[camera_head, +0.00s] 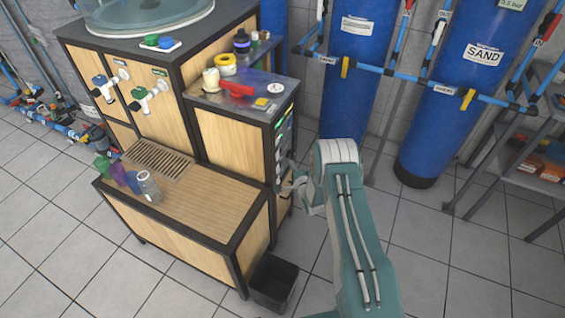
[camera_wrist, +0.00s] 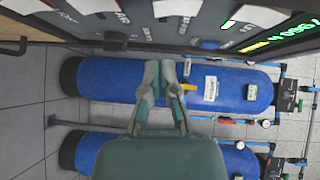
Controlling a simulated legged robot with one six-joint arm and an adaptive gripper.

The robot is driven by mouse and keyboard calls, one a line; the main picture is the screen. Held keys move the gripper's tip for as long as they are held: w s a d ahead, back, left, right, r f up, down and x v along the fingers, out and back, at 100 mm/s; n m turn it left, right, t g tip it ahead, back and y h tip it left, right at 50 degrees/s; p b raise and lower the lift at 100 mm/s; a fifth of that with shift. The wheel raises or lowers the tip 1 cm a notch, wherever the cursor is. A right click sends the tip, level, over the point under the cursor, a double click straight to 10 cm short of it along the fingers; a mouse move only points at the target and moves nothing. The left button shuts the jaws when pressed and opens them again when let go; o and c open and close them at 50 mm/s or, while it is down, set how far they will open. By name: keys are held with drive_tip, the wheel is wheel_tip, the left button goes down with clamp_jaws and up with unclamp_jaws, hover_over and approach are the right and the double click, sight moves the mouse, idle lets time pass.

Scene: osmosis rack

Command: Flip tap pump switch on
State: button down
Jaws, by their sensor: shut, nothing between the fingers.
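A dark control panel (camera_head: 283,140) with small lit green and white patches is on the right side of the wood-fronted cabinet, seen at a steep angle. In the wrist view the panel (camera_wrist: 140,28) runs along the top edge, with white rectangular parts, partly cut-off lettering and a glowing green display. I cannot tell which part is the tap pump switch. My gripper (camera_wrist: 160,68) is shut and empty, its fingertips just below the panel's edge in that view. In the head view my gripper (camera_head: 288,187) is beside the cabinet's right side, below the lit patches, partly hidden by my arm.
A low slatted wooden bench (camera_head: 200,205) stands in front of the cabinet, with several cups on it. A black bin (camera_head: 274,284) is at its right end. Blue tanks (camera_head: 463,80) with pipes stand behind, and a metal shelf is at the right. Tiled floor around my arm is clear.

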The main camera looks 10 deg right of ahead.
sight(277, 155)
drive_tip(key=shift+w+a+f, duration=0.15)
drive_tip(key=shift+w+a, duration=0.6)
drive_tip(key=shift+a, duration=0.1)
drive_tip(key=shift+w+a+f, duration=0.15)
drive_tip(key=shift+w+a, duration=0.6)
drive_tip(key=shift+a, duration=0.05)
drive_tip(key=shift+w+a+m, duration=0.15)
drive_tip(key=shift+a+m, duration=0.05)
drive_tip(key=shift+m, duration=0.1)
drive_tip(key=shift+f, duration=0.15)
